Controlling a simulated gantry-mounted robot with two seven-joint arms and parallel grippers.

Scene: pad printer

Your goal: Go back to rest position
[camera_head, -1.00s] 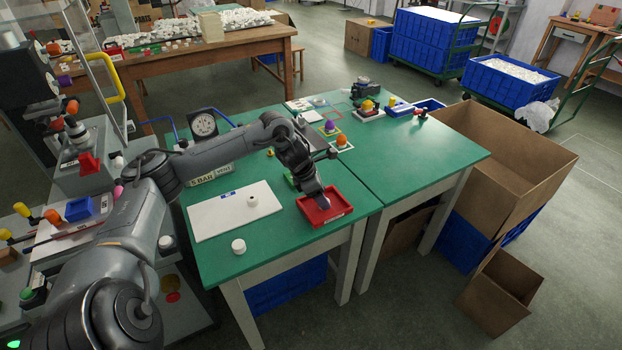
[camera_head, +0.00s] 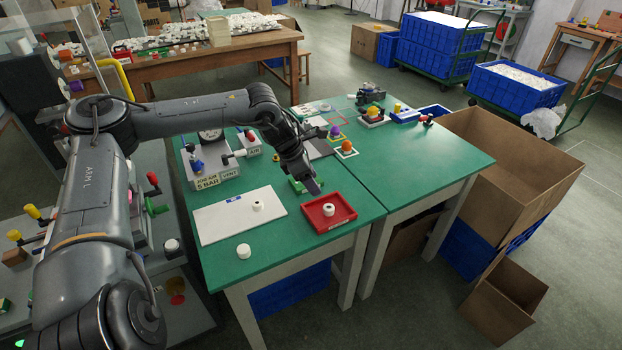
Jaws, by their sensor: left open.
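My left gripper (camera_head: 314,188) hangs over the green table, just above and behind the red tray, and holds nothing that I can see. Its fingers are small and dark here. The red tray (camera_head: 343,219) lies near the table's front edge with one white cap (camera_head: 328,209) in it. A second white cap (camera_head: 257,206) stands on the white board (camera_head: 220,222). A third white cap (camera_head: 243,250) stands on the bare green table in front of the board. A green item (camera_head: 297,186) is partly hidden behind the gripper. My right gripper is not in view.
A gauge unit with levers (camera_head: 207,165) stands at the table's back left. Coloured knobs on small bases (camera_head: 346,148) stand toward the back right. An open cardboard box (camera_head: 515,165) adjoins the right side. The front right tabletop (camera_head: 420,170) is clear.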

